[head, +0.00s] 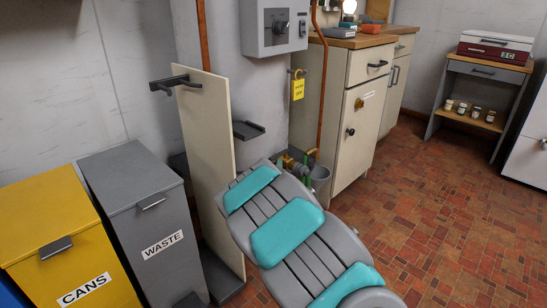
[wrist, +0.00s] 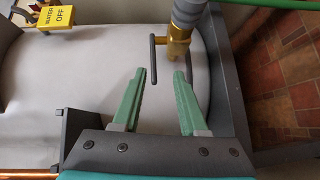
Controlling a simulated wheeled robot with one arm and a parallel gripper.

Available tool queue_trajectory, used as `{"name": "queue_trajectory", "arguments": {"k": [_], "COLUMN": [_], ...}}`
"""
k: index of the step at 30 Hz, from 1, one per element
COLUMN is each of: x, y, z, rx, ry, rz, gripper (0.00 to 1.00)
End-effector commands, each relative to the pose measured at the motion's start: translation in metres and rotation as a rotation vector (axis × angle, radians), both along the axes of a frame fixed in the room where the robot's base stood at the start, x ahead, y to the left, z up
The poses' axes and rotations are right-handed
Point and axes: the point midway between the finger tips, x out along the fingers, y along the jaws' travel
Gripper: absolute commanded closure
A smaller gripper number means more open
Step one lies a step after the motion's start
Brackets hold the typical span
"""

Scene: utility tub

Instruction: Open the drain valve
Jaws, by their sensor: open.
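In the wrist view, a brass valve (wrist: 180,42) sits under a grey pipe, with a thin dark bar handle (wrist: 153,58) on its left side. The bar runs up and down in the picture. My gripper (wrist: 160,74) is open, its two green fingers pointing at the valve. The bar's lower part shows between the fingertips, nearer the left one; I cannot tell whether they touch. In the head view, brass fittings (head: 287,161) show low by the wall, just beyond my grey and teal arm. My arm hides much of that area.
A yellow tag reading WATER OFF (wrist: 57,17) hangs at upper left in the wrist view. In the head view, a grey bucket (head: 320,177) stands beside a cabinet (head: 340,120). A tall panel (head: 208,150) and a WASTE bin (head: 145,215) stand left. Tiled floor (head: 450,210) is clear at right.

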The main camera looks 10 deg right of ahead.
Motion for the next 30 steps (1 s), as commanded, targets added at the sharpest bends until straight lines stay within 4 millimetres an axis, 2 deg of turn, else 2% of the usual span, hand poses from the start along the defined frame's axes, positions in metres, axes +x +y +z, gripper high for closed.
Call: {"name": "queue_trajectory", "arguments": {"k": [3,7,11,24,30], "x": [0.007,0.011,0.020,0.072,0.084], "y": [0.011,0.015,0.014,0.005,0.003], "z": [0.002,0.003,0.002,0.002,0.003], "rx": [-0.066,-0.093,-0.094,-0.091,-0.092], "ry": [-0.052,-0.074,-0.077,-0.075,-0.077], "rz": [0.027,0.036,0.036,0.036,0.036], "gripper": [0.57,0.57,0.57,0.57,0.57]}}
